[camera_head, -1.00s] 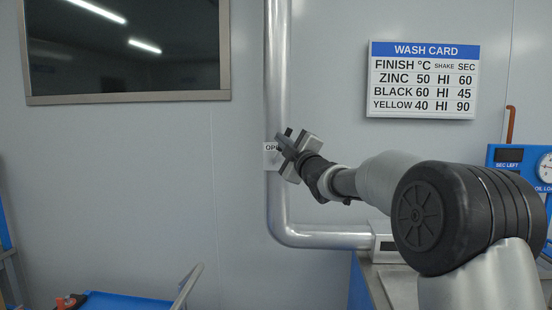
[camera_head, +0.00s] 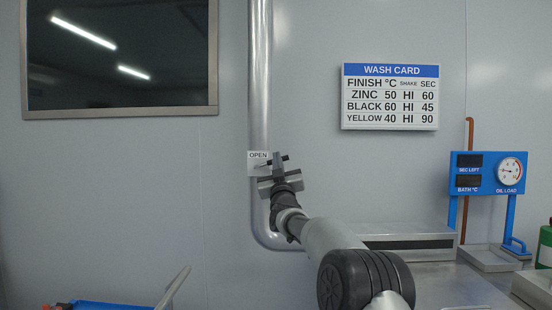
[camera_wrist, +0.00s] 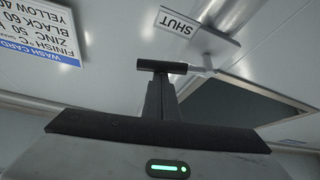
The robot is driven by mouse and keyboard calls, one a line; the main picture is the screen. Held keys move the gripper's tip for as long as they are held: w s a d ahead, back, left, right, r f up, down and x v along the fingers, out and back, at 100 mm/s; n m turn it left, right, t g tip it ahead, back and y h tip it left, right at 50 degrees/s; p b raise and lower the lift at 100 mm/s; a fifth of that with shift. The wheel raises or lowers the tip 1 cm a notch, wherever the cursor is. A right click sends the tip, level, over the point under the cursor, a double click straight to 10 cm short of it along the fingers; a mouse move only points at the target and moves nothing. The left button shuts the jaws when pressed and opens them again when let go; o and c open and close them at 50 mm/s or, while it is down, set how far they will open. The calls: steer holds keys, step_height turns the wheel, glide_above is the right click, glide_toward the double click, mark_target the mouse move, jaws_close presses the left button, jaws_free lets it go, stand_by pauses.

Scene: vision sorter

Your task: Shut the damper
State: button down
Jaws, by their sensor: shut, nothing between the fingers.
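The damper sits on the silver duct pipe (camera_head: 259,80), which runs down the wall and bends right. An OPEN label (camera_head: 258,155) shows on the pipe just left of my gripper (camera_head: 277,166). In the wrist view, which is upside down, a SHUT label (camera_wrist: 176,22) shows on the pipe. The damper lever (camera_wrist: 190,69) has a black grip that lies crosswise at the tips of my gripper (camera_wrist: 160,80). The fingers are shut with nothing between them. I cannot tell whether the tips touch the grip. My gripper partly hides the damper in the head view.
A wash card (camera_head: 390,97) hangs on the wall to the right. A steel bench (camera_head: 435,280) stands below it with a blue gauge panel (camera_head: 488,173) behind. A dark window (camera_head: 120,55) is at upper left. A blue cart (camera_head: 100,305) is at lower left.

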steer(key=f+m+h, duration=0.1)
steer(key=f+m+h+b, duration=0.1)
steer(key=m, duration=0.1)
steer(key=shift+w+d, duration=0.1)
steer(key=shift+d, duration=0.1)
steer(key=shift+f, duration=0.1)
stand_by(0.5)
